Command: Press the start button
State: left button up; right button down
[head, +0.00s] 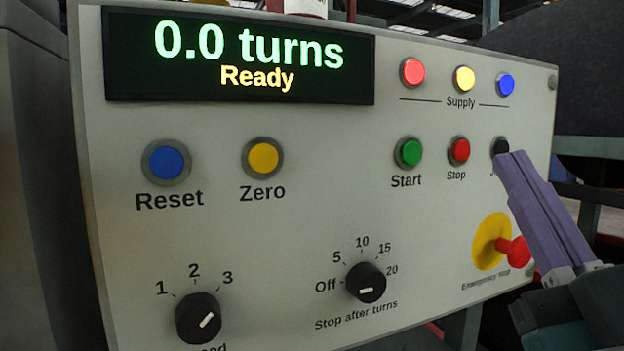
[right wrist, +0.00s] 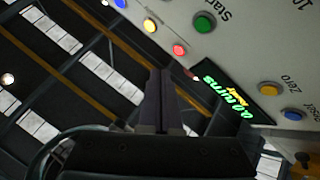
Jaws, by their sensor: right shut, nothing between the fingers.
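The green start button (head: 408,152) is on the pale control panel (head: 320,210), above the label "Start". It also shows in the right wrist view (right wrist: 204,22) near the top. My right gripper (head: 514,160) has purple fingers and is shut and empty. In the head view its tips lie over the lower edge of a black button (head: 499,147), to the right of the start button. I cannot tell whether they touch it. In the right wrist view the shut fingers (right wrist: 161,75) point up the picture, below and left of the green button. My left gripper is not in view.
A red stop button (head: 459,150) sits between the start button and my gripper. A red emergency stop knob (head: 515,251) juts out beside my fingers. The display (head: 240,58) reads "0.0 turns" and "Ready". Supply lamps (head: 464,79) are lit above. Two black dials (head: 366,283) sit lower.

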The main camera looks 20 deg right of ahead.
aim_at(411, 153)
dwell(0.3)
jog(key=shift+w+a+b, duration=0.2)
jog(key=shift+w+b, duration=0.65)
jog(key=shift+w, duration=1.35)
jog(key=shift+w+a+b, duration=0.15)
jog(key=shift+w+b, duration=0.7)
jog(key=shift+w, duration=1.3)
jog(key=shift+w, duration=0.15)
